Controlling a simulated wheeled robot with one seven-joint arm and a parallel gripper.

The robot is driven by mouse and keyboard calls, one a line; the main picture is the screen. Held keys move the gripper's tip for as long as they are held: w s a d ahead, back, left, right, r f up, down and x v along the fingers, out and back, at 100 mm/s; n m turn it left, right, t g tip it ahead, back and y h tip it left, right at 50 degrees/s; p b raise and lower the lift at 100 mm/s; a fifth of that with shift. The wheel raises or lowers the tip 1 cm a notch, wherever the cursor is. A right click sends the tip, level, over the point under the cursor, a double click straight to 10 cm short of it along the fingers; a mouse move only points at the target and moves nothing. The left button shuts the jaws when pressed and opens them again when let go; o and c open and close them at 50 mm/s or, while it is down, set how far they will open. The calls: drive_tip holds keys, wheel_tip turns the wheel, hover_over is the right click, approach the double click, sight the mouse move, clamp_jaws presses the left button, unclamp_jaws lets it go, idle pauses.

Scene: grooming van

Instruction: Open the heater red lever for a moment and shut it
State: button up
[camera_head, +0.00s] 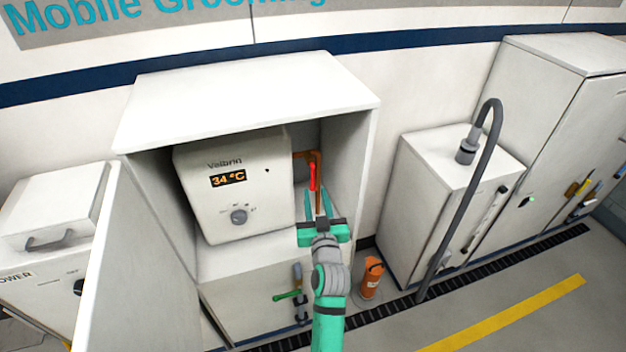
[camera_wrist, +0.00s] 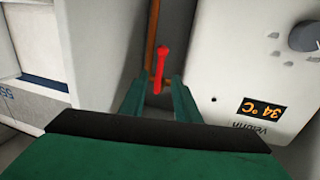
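The heater (camera_head: 235,185) is a white box with a "34 °C" display and a grey knob, standing inside an open white cabinet. Its red lever (camera_head: 312,177) sits on a copper pipe (camera_head: 318,158) at the heater's right side and points upright in the head view. My green gripper (camera_head: 321,204) is open just in front of and below the lever. In the wrist view the red lever (camera_wrist: 160,70) shows between and beyond the two open fingertips (camera_wrist: 158,85). The fingers do not appear closed on it.
The cabinet wall (camera_head: 352,150) stands close on the right of my gripper. A green-handled valve (camera_head: 288,295) is low on the cabinet front. An orange cylinder (camera_head: 372,278) stands on the floor beside a white unit with a grey hose (camera_head: 490,150). An open door (camera_head: 110,270) is at left.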

sight(313, 181)
drive_tip(key=w, duration=0.5)
drive_tip(key=w+a, duration=0.1)
drive_tip(key=w, duration=0.2)
drive_tip(key=shift+c, duration=0.5)
clamp_jaws()
